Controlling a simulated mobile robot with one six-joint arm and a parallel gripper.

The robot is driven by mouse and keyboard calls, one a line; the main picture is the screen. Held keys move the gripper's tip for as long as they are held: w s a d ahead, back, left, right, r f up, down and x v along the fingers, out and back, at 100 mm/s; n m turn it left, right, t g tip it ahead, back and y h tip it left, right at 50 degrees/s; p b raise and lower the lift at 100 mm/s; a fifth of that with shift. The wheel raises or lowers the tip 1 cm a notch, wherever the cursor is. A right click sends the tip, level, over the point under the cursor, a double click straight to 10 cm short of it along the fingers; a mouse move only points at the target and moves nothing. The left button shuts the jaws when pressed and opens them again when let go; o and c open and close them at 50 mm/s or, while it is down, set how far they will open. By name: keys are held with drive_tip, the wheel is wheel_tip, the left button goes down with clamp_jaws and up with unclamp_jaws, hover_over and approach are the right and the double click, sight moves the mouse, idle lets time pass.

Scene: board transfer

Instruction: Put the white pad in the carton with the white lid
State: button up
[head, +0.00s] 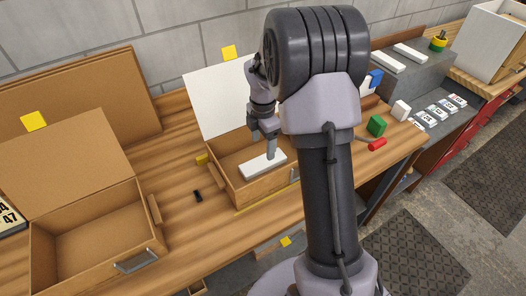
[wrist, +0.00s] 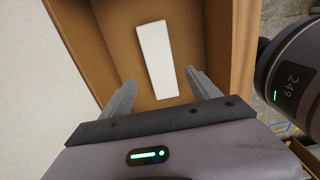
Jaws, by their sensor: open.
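The carton with the white lid (head: 215,104) stands open on the workbench, its lid raised at the back. The white pad (head: 258,167) is inside this carton; it also shows in the wrist view (wrist: 156,60), lying on the brown carton floor. My gripper (wrist: 160,88) is open, with its fingers spread apart over the carton and the pad lying between and beyond the fingertips. In the head view, my gripper (head: 271,154) is right above the pad. Whether a finger touches the pad I cannot tell.
Another open carton with a brown lid (head: 85,222) stands at the left. A small black object (head: 197,196) lies between the cartons. A green block (head: 376,125) and a red cylinder (head: 377,144) lie to the right. White bars (head: 410,53) rest on a grey shelf at the back right.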

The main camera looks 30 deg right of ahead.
drive_tip(key=s+a+r+m+t, duration=0.1)
drive_tip(key=s+a+r+m, duration=0.35)
drive_tip(key=r, duration=0.45)
drive_tip(key=s+a+r+m+t, duration=0.25)
drive_tip(key=a+r+m, duration=0.25)
drive_tip(key=r, duration=0.3)
drive_tip(key=s+a+r+m+t+y, duration=0.1)
drive_tip(key=s+a+r+m, duration=0.1)
drive_tip(key=s+a+m, duration=0.2)
drive_tip(key=s+a+r+m+t+y, duration=0.1)
drive_tip(key=s+a+m, duration=0.3)
drive_tip(key=s+m, duration=0.5)
drive_tip(key=s+r, duration=0.1)
drive_tip(key=s, duration=0.2)
drive_tip(key=shift+s+a+p, duration=0.25)
drive_tip(key=shift+s+p, duration=0.1)
drive_tip(key=shift+p, duration=0.05)
drive_tip(key=shift+f, duration=0.1)
drive_tip(key=shift+f+b, duration=2.95)
drive_tip(key=shift+b, duration=0.05)
